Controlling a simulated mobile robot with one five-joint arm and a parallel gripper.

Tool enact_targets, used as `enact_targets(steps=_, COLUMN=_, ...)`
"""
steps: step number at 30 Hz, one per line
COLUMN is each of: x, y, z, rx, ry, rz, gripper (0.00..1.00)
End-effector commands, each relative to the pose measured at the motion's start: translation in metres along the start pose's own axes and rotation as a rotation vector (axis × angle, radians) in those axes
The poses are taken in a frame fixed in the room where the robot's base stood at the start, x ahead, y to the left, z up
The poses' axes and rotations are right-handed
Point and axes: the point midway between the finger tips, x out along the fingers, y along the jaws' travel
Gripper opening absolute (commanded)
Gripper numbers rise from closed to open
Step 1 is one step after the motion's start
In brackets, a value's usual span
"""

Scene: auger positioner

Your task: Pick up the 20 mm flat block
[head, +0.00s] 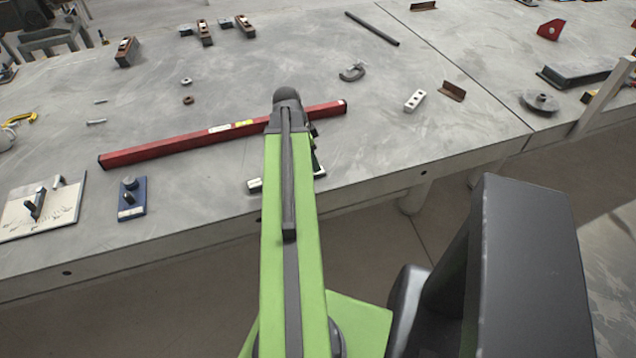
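My green arm (290,250) reaches forward over the front edge of the table, with its dark rounded joint (287,97) at the far end. My gripper is hidden behind the arm, so its fingers do not show. A pale metal piece (255,185) lies near the table's front edge, mostly covered by my arm. A small light block with dark holes (414,100) lies further right in the open. No marking tells which piece is the 20 mm flat block.
A long red bar (180,148) crosses the table behind my arm. A blue block with a knob (132,197) and a pale plate (40,212) stand at front left. A C-clamp (352,72) and a brown angle piece (451,91) lie right. Grey tabletop (400,145) is clear at front right.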

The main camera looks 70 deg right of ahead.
Motion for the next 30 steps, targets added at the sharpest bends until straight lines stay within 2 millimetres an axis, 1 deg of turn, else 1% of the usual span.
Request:
enact_targets(steps=1, x=0.010, y=0.000, z=0.001, rx=0.000, ry=0.000, rz=0.000, gripper=0.62)
enact_targets(steps=5, x=0.008, y=0.000, z=0.000, rx=-0.001, ry=0.000, rz=0.000, gripper=0.62)
enact_targets(steps=8, x=0.014, y=0.000, z=0.000, rx=0.000, ry=0.000, rz=0.000, gripper=0.62)
enact_targets(steps=16, x=0.059, y=0.001, z=0.000, rx=0.000, ry=0.000, rz=0.000, gripper=0.62)
enact_targets(steps=18, x=0.062, y=0.001, z=-0.001, rx=0.001, ry=0.000, rz=0.000, gripper=0.62)
enact_targets(steps=24, x=0.059, y=0.001, z=-0.002, rx=0.000, ry=0.000, rz=0.000, gripper=0.62)
enact_targets(steps=26, x=0.059, y=0.001, z=-0.002, rx=0.000, ry=0.000, rz=0.000, gripper=0.56)
enact_targets(steps=30, x=0.059, y=0.001, z=-0.002, rx=0.000, ry=0.000, rz=0.000, gripper=0.37)
